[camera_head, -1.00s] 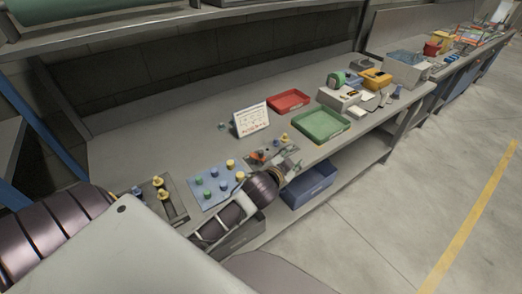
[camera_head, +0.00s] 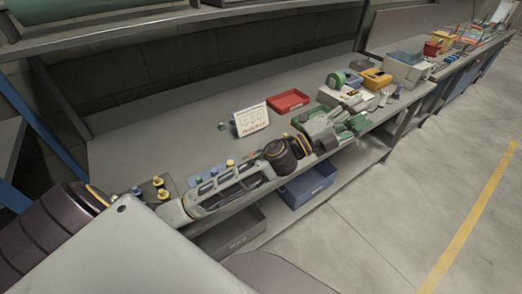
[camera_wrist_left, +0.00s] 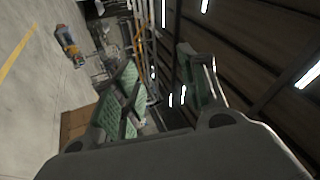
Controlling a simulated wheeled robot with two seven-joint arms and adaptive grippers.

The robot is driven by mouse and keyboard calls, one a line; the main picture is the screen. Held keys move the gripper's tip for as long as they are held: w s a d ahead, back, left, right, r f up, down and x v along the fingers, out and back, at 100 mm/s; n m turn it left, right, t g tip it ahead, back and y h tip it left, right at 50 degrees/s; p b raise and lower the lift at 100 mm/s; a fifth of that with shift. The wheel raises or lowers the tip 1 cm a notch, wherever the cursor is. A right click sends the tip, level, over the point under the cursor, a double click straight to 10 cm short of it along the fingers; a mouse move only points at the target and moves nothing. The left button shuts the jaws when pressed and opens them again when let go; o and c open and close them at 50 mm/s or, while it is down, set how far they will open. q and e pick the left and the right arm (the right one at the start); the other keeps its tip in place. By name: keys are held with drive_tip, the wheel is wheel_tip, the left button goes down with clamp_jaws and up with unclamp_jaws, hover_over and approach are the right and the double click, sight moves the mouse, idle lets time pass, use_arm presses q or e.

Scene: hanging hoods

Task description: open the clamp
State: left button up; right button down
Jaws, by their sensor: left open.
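My left arm reaches along the front of the bench in the head view. My left gripper (camera_head: 352,121), with green finger pads, is over the green tray and open. In the left wrist view its two green-padded fingers (camera_wrist_left: 164,88) stand apart, with nothing seen between them. The clamp cannot be made out now; the small plate with an orange-red part seen earlier between the blue board and the trays is mostly hidden behind my arm. My right gripper is not in view.
A blue board with colored knobs (camera_head: 230,163) is partly hidden by my arm. A white sign (camera_head: 251,120) and a red tray (camera_head: 288,101) stand behind. A blue bin (camera_head: 307,186) is below the bench edge. Boxes and tools crowd the far right. The back left bench top is clear.

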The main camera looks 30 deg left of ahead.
use_arm(q)
drive_tip(key=s+d+f+m+g+h, duration=0.2)
drive_tip(key=s+d+m+g+h, duration=0.3)
drive_tip(key=m+g, duration=0.8)
drive_tip(key=a+f+m+g+y, duration=0.3)
drive_tip(key=a+f+m+y, duration=0.1)
drive_tip(key=f+m+y, duration=0.4)
drive_tip(key=w+a+f+n+g+y, duration=0.1)
drive_tip(key=w+a+y, duration=0.2)
drive_tip(key=a+y, duration=0.8)
drive_tip(key=a, duration=1.7)
drive_tip(key=shift+a+f+g, duration=0.3)
